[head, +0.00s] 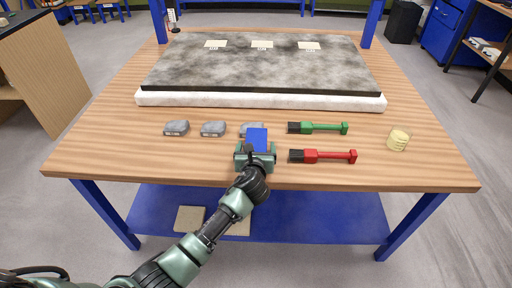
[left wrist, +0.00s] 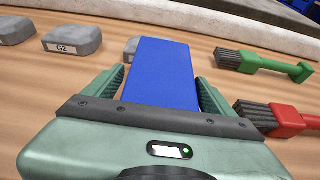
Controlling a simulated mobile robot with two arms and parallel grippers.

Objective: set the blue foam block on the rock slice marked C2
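The blue foam block (head: 257,139) is between the fingers of my left gripper (head: 255,156), above the table's front part. In the left wrist view the block (left wrist: 160,75) fills the space between the ribbed fingers, and my left gripper (left wrist: 160,92) looks shut on it. Three grey rock slices lie in a row beyond and to the left. The middle slice (head: 213,129) has a label in the left wrist view (left wrist: 73,40) that reads like C2 or G2. The left slice (head: 176,128) shows no readable label. The right slice (head: 246,127) is partly hidden behind the block. My right gripper is not in view.
A green brush (head: 318,128) and a red brush (head: 323,156) lie right of the gripper. A pale yellow stack (head: 398,140) stands farther right. A large dark slab (head: 260,75) with three cards on it rests on a white base (head: 260,100) behind the slices.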

